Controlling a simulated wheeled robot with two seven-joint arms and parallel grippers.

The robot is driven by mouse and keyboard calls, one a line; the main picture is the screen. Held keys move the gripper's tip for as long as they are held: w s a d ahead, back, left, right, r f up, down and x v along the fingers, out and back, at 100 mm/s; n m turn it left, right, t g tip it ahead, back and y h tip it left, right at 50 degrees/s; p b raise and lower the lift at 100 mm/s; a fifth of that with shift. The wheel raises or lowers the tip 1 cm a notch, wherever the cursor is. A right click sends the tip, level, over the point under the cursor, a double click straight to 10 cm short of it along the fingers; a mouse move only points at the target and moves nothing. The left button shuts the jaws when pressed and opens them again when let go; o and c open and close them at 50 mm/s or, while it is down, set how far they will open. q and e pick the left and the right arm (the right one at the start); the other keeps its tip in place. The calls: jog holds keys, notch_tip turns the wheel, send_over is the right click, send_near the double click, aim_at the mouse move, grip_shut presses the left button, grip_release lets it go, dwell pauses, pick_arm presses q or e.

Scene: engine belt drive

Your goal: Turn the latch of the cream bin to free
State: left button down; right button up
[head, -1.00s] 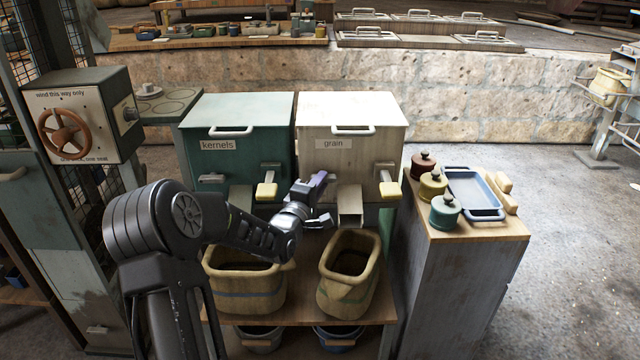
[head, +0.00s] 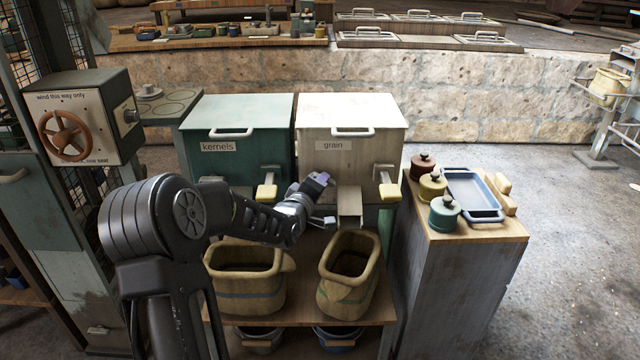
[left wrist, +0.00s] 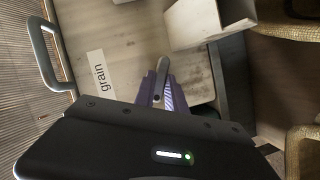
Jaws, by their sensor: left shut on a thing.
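The cream bin (head: 350,112) carries a "grain" label and stands right of the green bin; it also fills the left wrist view (left wrist: 125,40). Its latch, a small grey lever (left wrist: 161,70), sits on the bin's front face beside the label. My left gripper (head: 320,181) is at the lower left of that face. In the left wrist view its purple fingertips (left wrist: 163,92) are shut around the latch, with the lever's end showing between them. In the head view the gripper hides the latch. My right gripper is in neither view.
The cream bin's chute (head: 349,203) and yellow-handled lever (head: 389,188) are just right of my gripper. The green "kernels" bin (head: 236,115) is to the left. Two baskets (head: 345,290) (head: 247,295) stand below. A side cabinet (head: 455,280) holds jars and a tray.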

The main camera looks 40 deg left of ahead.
pick_arm(q)
jog(key=shift+w+d+r+m+g+y+p, duration=0.1)
jog(key=shift+m+g+y+p, duration=0.6)
jog(key=shift+m+p, duration=1.25)
jog(key=shift+w+d+r+m+g+y+p, duration=0.15)
jog(key=shift+m+g+y+p, duration=0.6)
jog(key=shift+p, duration=1.95)
jog(key=shift+d+m+g+y+p, duration=0.1)
jog(key=shift+m+g+y+p, duration=0.25)
jog(key=shift+m+g+p, duration=1.2)
jog(key=shift+m+t+p, duration=0.35)
jog(key=shift+t+p, duration=0.25)
jog(key=shift+p, duration=0.2)
jog(key=c, duration=1.4)
grip_release()
jog(key=v, duration=0.7)
jog(key=shift+s+d+r+p, duration=0.1)
jog(key=shift+s+d+p, duration=0.15)
jog(key=shift+s+p, duration=0.1)
